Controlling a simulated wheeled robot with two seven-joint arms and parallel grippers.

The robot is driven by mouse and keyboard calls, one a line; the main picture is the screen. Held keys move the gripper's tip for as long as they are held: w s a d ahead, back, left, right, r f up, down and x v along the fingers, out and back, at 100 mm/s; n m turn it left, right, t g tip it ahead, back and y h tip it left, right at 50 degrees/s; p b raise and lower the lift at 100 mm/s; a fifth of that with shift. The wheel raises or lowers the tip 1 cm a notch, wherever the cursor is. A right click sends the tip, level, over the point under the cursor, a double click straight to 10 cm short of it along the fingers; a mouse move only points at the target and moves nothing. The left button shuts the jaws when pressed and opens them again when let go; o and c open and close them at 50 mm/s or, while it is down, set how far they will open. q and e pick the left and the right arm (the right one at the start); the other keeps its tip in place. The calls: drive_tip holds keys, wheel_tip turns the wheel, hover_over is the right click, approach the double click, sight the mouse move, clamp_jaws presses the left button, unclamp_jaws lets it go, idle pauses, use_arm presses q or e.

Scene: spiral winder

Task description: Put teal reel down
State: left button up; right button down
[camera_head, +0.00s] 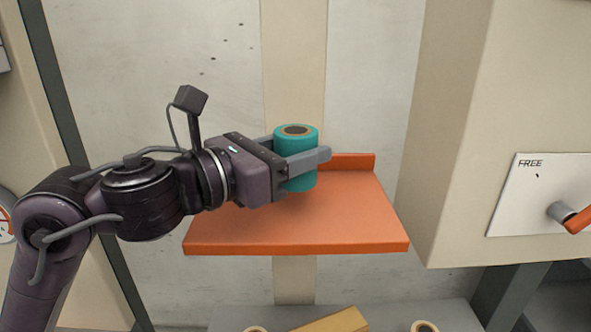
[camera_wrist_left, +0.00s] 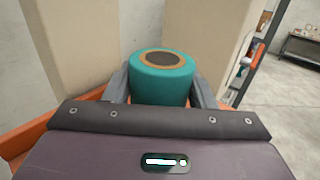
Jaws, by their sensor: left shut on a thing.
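The teal reel (camera_head: 297,177) is an upright cylinder with a tan ring and dark centre on top. My left gripper (camera_head: 305,158) is shut on it, one finger on each side. The reel is over the orange shelf (camera_head: 340,226); I cannot tell whether its bottom touches the shelf, as the gripper hides part of it. In the left wrist view the reel (camera_wrist_left: 162,80) stands between the two grey fingers (camera_wrist_left: 162,92). My right gripper is in neither view.
The shelf has a raised back lip and bare room in front and to the right. A beige cabinet with a white "FREE" panel (camera_head: 522,215) and an orange-handled lever (camera_head: 578,220) stands at the right. Reel-like rings (camera_head: 424,327) and a yellow block (camera_head: 335,322) lie below the shelf.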

use_arm(q)
wheel_tip(320, 180, down, 2)
drive_tip(key=shift+f, duration=0.7)
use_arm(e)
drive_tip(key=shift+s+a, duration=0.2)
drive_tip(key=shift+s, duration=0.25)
use_arm(q)
drive_tip(key=shift+f, duration=0.15)
drive_tip(key=o, duration=1)
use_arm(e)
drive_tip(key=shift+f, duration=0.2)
